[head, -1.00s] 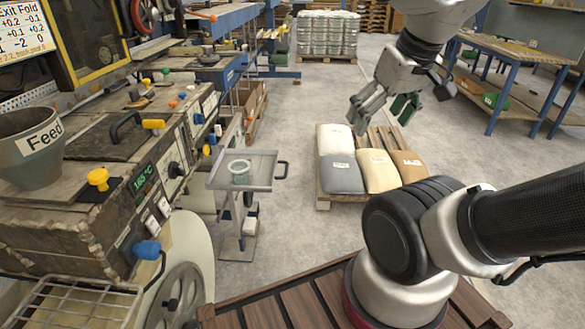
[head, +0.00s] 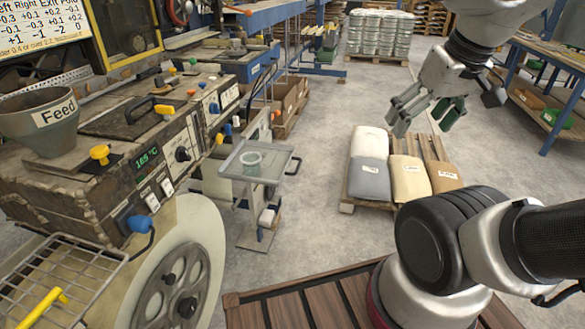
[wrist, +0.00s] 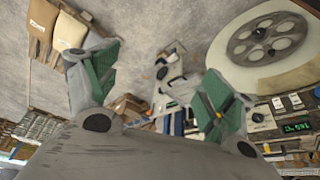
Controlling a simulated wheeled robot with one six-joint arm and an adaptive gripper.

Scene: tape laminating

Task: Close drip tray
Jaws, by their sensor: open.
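A shallow grey metal tray (head: 240,165) with a dark handle (head: 294,165) on its right side stands out beside the machine in the head view, over a small stand. I cannot tell for sure that this is the drip tray. My gripper (head: 424,115) is open and empty, raised at the upper right of the head view, well apart from the tray. In the wrist view my gripper (wrist: 160,78) shows its two green-padded fingers spread wide, with small, unclear machine parts between them.
The laminating machine (head: 150,150) with its Feed hopper (head: 40,125) fills the left. A large spoked wheel (head: 180,285) and a wire basket (head: 60,270) are below. A pallet with sacks (head: 405,175) lies right of the tray. Grey floor (head: 315,215) between them is clear.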

